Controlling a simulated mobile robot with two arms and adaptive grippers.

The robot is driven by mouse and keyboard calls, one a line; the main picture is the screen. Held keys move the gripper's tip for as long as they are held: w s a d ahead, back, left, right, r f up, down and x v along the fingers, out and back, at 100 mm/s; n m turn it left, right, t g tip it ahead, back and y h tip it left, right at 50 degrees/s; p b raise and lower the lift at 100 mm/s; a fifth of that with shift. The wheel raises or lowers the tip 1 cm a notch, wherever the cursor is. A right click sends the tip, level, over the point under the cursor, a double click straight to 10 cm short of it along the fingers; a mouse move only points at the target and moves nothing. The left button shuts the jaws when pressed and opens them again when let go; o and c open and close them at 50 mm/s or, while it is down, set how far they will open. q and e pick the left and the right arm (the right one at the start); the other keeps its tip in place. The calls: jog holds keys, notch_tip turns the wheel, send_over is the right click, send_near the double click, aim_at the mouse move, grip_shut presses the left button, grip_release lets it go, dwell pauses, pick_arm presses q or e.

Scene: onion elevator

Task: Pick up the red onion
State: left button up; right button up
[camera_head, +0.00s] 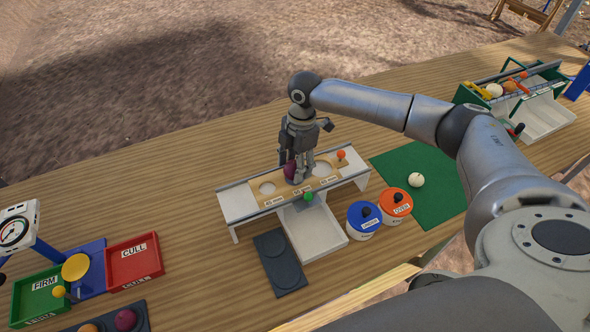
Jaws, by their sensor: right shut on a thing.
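The red onion (290,170) is a dark purple-red ball at the wooden board (240,193) with round holes, on top of the white stand. My right gripper (298,172) points down over the board and is shut on this onion. The fingers hide part of it, and I cannot tell whether it still touches the board. Another purple-red ball (126,320) lies in a dark tray at the bottom left. My left gripper is not in view.
A blue-lidded pot (364,216) and an orange-lidded pot (396,202) stand right of the stand. A white ball (416,180) lies on a green mat (440,203). A red CULL tray (135,262) and green FIRM tray (40,299) are at left. The back-left table is clear.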

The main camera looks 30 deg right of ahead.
jog(key=s+r+b, duration=0.3)
jog(key=s+r, duration=0.8)
jog(key=s, duration=0.3)
jog(key=shift+d, duration=0.25)
